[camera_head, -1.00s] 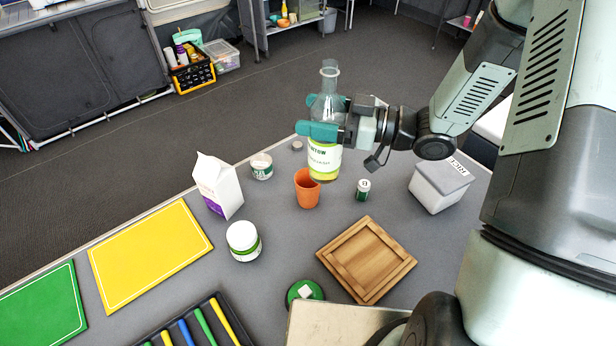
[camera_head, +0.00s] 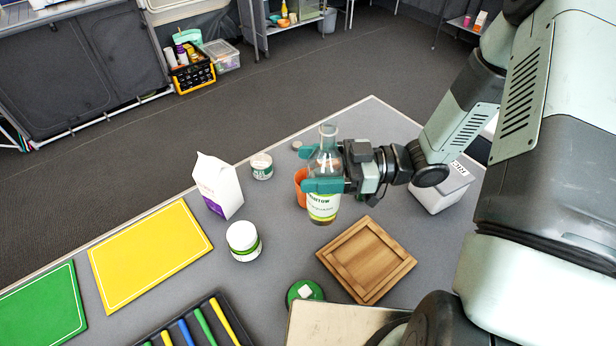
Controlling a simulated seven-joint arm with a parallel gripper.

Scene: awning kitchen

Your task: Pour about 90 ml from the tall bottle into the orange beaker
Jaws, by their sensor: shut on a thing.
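The tall bottle (camera_head: 322,205) is clear glass with a narrow neck and a white and green label. My gripper (camera_head: 323,172) is shut on it around its upper body, and the bottle is about upright. Yellowish liquid shows low in it. The orange beaker (camera_head: 300,186) stands on the table behind the bottle. Only its left part shows; the bottle and gripper hide the rest, so its contents cannot be seen. The bottle's base looks low over the table, but I cannot tell whether it touches.
A milk carton (camera_head: 217,186), a white tub (camera_head: 243,241) and a small jar (camera_head: 262,166) stand left of the beaker. A wooden tray (camera_head: 366,260) lies in front. A rice box (camera_head: 440,190) stands at right. Yellow (camera_head: 150,255) and green (camera_head: 45,308) boards lie at left.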

